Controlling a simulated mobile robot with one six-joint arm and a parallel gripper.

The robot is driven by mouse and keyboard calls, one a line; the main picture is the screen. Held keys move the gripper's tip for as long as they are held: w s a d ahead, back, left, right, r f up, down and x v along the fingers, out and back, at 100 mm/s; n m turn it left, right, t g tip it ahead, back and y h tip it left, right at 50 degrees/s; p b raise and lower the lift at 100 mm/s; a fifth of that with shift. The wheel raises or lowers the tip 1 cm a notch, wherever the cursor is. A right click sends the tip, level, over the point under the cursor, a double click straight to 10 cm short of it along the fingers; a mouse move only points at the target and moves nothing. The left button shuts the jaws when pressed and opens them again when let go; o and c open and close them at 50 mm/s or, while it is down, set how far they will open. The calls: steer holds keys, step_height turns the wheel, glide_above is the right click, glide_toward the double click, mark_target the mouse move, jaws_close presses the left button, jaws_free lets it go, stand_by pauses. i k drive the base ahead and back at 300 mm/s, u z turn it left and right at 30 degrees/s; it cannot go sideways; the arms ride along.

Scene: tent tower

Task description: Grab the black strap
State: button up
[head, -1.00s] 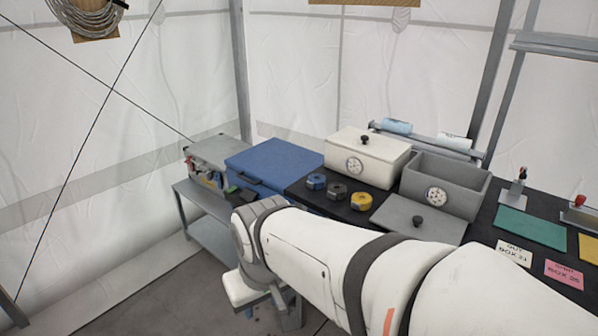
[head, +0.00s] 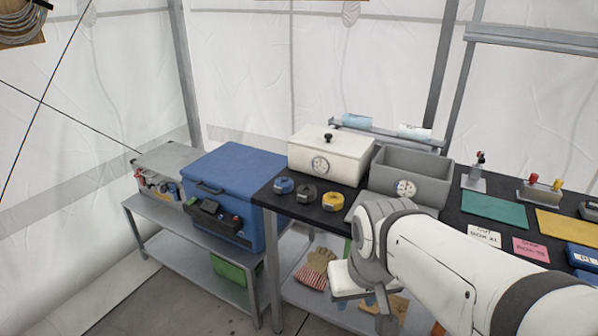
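Three small coiled rolls lie in a row on the black table top (head: 335,218), in front of the white box. The middle roll is dark grey to black and looks like the black strap (head: 306,194). It sits between the blue roll (head: 283,186) and the yellow roll (head: 332,201), apart from both. My gripper (head: 372,312) hangs below and right of the rolls, by the table's front edge, clear of the strap. My own arm mostly hides it, and its fingers are too unclear to read.
A white lidded box (head: 322,166) and an open grey box (head: 405,172) stand behind the rolls. A blue case (head: 240,185) is at left, with a dark device (head: 215,215) before it. Striped gloves (head: 316,268) lie on the lower shelf.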

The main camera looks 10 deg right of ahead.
mark_target(305, 193)
steer(key=u, duration=0.05)
steer(key=i, duration=1)
steer(key=z, duration=0.05)
